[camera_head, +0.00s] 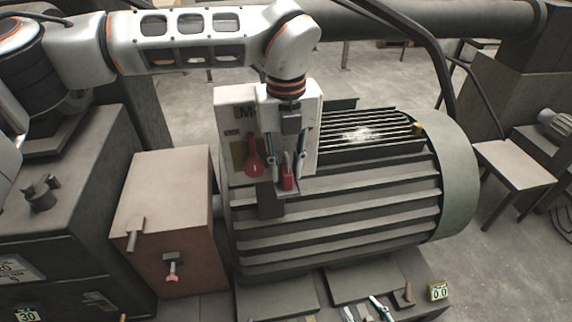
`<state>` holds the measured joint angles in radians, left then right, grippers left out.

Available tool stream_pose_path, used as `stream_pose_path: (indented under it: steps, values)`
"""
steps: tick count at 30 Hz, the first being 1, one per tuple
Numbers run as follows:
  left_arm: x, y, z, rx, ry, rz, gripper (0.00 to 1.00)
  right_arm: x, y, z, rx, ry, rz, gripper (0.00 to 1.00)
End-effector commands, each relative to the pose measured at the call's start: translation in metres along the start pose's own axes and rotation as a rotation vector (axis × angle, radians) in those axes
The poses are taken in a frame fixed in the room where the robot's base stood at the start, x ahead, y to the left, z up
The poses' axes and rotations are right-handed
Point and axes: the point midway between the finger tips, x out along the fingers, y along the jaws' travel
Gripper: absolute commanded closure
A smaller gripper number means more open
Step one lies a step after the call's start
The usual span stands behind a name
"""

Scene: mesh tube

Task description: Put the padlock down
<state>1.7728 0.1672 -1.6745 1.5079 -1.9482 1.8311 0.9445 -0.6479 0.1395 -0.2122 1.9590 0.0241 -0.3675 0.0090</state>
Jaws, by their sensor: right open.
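A small red padlock (288,180) shows low on the front of a white lockout board (226,108), above a small dark ledge (288,191). My left gripper (287,163) points down in front of the board, with one finger on each side of the padlock. I cannot tell whether the fingers touch the padlock or stand apart from it. The padlock's upper part is hard to make out behind the fingers. A larger red tag or lock (253,160) is on the board just left of the gripper. My right gripper is not in view.
A big grey ribbed motor (340,215) fills the middle, close behind and right of the board. A brown box (165,215) with a handle stands to the left. A stool (513,163) stands at right.

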Motion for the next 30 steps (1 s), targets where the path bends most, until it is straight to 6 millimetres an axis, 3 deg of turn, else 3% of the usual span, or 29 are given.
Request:
stream_pose_path:
  steps: [8, 21, 30]
  values:
    - [-0.015, -0.001, 0.001, 0.0, -0.003, -0.002, 0.78, -0.001, 0.001, -0.004, 0.0, 0.007, 0.001, 0.56]
    - [-0.1, -0.001, 0.0, -0.001, -0.003, -0.001, 0.78, 0.002, -0.001, 0.003, 0.0, 0.0, -0.001, 0.56]
    - [-0.123, 0.0, 0.0, 0.0, 0.0, 0.0, 0.78, 0.002, -0.001, 0.005, 0.0, -0.003, -0.001, 0.56]
